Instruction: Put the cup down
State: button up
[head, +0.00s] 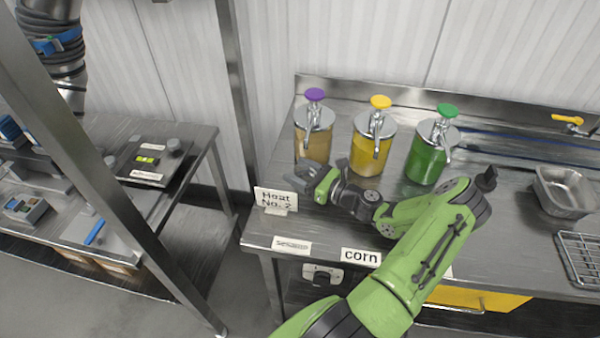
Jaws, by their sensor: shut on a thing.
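My green and dark grey arm reaches in from the lower right across the steel counter (330,222). My gripper (303,178) is at the counter's left end, in front of the purple-topped dispenser and just behind the "Meat No. 2" sign. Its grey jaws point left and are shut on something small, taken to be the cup. The cup itself cannot be made out clearly against the grey jaws and steel. Whether it touches the counter cannot be told.
Purple-topped (312,140), yellow-topped (371,155) and green-topped (428,160) dispensers stand behind my arm. The "Meat No. 2" sign (274,198) and "corn" label (361,257) are at the front. A steel pan (564,192) and wire rack (582,260) are right. A post (236,95) stands left.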

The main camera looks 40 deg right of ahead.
jog(key=o, duration=1)
jog(key=shift+o, duration=0.2)
jog(key=shift+r, duration=0.2)
jog(key=v, duration=1.2)
jog(key=shift+f, duration=0.1)
